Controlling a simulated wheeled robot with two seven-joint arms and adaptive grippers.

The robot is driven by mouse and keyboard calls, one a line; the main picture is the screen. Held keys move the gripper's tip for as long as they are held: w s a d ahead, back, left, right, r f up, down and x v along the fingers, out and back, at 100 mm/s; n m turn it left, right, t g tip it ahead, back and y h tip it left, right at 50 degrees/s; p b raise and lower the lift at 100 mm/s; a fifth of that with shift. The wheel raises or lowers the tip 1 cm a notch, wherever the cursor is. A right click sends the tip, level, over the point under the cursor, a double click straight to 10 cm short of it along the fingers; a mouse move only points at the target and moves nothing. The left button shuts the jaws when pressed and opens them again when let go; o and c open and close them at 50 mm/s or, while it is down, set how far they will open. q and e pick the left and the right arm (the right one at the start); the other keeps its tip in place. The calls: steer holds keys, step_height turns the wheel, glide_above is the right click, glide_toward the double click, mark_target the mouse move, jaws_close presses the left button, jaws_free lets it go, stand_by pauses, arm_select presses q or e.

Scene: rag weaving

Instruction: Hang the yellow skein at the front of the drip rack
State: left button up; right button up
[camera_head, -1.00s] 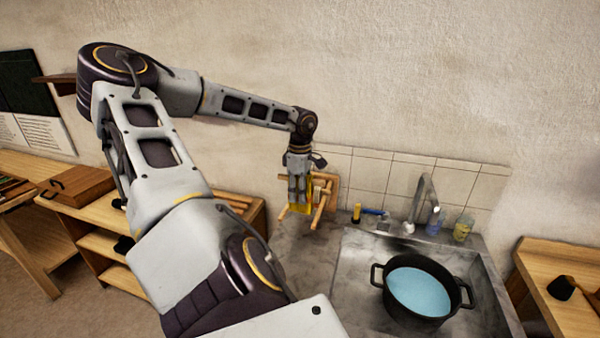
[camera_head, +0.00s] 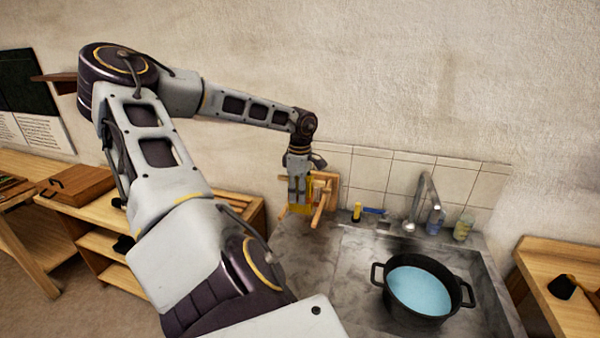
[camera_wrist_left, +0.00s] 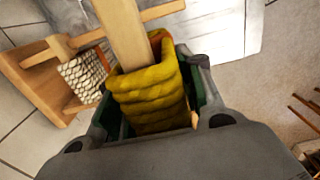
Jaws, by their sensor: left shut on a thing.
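My left gripper (camera_head: 298,198) is at the wooden drip rack (camera_head: 325,198) in the head view, pointing down. It is shut on the yellow skein (camera_wrist_left: 148,92), which fills the space between the fingers in the left wrist view. The skein also shows as a small yellow patch beside the fingers in the head view (camera_head: 301,209). A wooden bar of the rack (camera_wrist_left: 122,32) runs up to the skein's top opening; I cannot tell whether it passes inside. A pale, wound skein (camera_wrist_left: 83,75) hangs on another part of the rack. My right gripper is not in view.
A stone sink (camera_head: 352,285) with a black pot (camera_head: 415,314) of blue liquid lies to the right of the rack. A tap (camera_head: 420,195) and small bottles (camera_head: 463,227) stand behind it. Wooden shelves (camera_head: 105,245) stand at left, a wooden bench (camera_head: 560,265) at right.

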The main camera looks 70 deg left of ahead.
mark_target(300, 208)
arm_select(q)
steer(key=shift+f+b, duration=0.35)
steer(key=shift+f, duration=0.25)
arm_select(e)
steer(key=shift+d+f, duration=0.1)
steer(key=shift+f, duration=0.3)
arm_select(q)
steer(key=shift+f+b, duration=0.4)
steer(key=shift+f, duration=0.2)
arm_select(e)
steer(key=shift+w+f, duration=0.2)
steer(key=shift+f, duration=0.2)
arm_select(q)
steer(key=shift+f+b, duration=0.4)
steer(key=shift+f, duration=0.2)
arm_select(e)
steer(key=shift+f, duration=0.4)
arm_select(q)
steer(key=shift+f, duration=0.25)
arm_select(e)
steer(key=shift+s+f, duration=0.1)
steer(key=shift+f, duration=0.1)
arm_select(q)
steer(key=shift+f+b, duration=0.35)
steer(key=shift+b, duration=0.05)
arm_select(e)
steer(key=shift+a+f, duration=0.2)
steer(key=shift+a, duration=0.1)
